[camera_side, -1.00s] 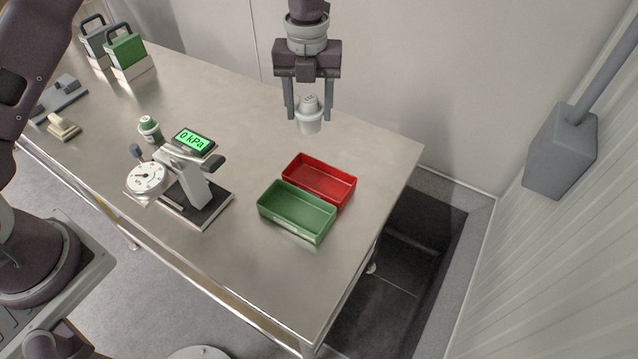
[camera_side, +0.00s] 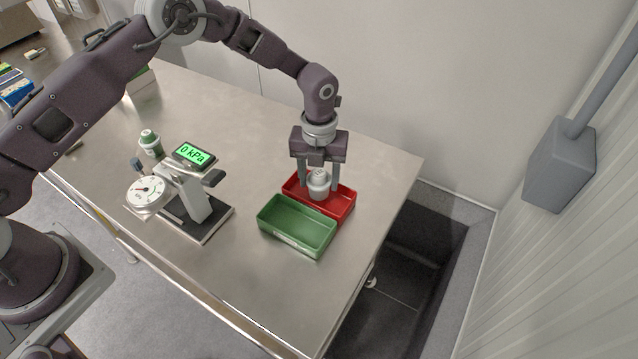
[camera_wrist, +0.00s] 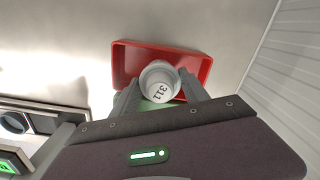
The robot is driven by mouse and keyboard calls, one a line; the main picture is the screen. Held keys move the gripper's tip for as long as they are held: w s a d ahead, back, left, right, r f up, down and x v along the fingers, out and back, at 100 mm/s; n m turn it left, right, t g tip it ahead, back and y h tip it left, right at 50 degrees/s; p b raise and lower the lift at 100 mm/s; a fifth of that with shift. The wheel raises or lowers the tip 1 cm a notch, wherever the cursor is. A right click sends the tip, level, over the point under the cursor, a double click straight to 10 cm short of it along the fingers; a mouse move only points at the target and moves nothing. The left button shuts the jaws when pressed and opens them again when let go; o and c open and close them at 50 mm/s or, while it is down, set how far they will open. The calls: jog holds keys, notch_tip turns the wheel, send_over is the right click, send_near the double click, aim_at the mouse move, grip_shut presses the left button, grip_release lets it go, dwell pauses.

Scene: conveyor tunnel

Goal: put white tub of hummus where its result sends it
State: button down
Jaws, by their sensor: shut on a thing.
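My gripper (camera_side: 319,186) is shut on the white tub (camera_side: 318,181), which is upright between the two fingers. In the wrist view the tub (camera_wrist: 159,82) shows a pale lid marked "311". The tub is at the red tray (camera_side: 345,205), over or just inside it; I cannot tell whether it touches the tray floor. The wrist view shows the red tray (camera_wrist: 192,58) around and beyond the tub. The green tray (camera_side: 297,226) sits directly in front of the red one and looks empty. The tester (camera_side: 190,190) stands to the left, its green display (camera_side: 195,154) reading "0 kPa".
A round dial gauge (camera_side: 147,194) is at the tester's left. The table's right edge drops to a dark pit (camera_side: 415,260). The table behind the trays is clear.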

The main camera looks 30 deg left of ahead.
jog(key=shift+f, duration=0.9)
jog(key=shift+f, duration=0.15)
jog(key=c, duration=0.6)
grip_release()
